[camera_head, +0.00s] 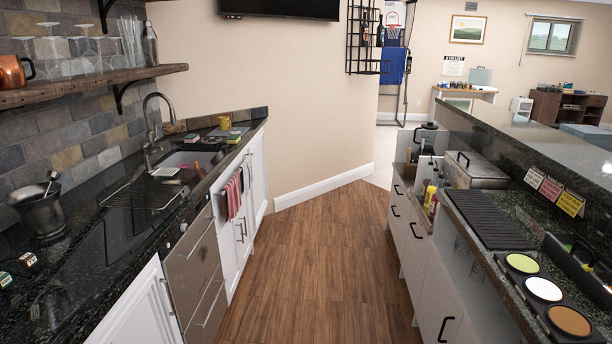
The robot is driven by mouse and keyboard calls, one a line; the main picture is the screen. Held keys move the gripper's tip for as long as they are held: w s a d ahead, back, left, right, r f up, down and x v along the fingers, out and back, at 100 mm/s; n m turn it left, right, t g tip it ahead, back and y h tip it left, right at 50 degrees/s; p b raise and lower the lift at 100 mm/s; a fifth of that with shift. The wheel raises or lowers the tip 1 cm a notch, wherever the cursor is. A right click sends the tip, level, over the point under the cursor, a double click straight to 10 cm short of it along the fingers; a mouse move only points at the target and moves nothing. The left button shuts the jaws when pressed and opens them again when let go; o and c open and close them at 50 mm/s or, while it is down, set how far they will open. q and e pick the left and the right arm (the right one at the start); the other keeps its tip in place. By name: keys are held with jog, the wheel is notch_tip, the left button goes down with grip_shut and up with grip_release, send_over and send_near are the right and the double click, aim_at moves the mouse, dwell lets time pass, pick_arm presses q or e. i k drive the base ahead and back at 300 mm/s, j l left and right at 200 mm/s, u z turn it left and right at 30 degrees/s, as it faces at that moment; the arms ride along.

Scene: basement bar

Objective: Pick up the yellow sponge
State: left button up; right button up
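Neither of my grippers is in view.
Red towels (233,196) hang on the cabinet front. The right counter carries a black ribbed mat (488,219) and round containers (544,289). The wooden floor (315,255) between is clear.

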aim_at(232, 139)
jog(key=i+u, duration=0.15)
jog(key=i, duration=0.4)
jog(key=i+l+u, duration=0.15)
jog(key=i, duration=0.4)
jog(key=i+l+u, duration=0.15)
jog(key=i, duration=0.4)
jog(key=i+u, duration=0.25)
jog(key=i, duration=0.15)
jog(key=i+l+u, duration=0.15)
jog(key=i+u, duration=0.15)
jog(key=i, duration=0.05)
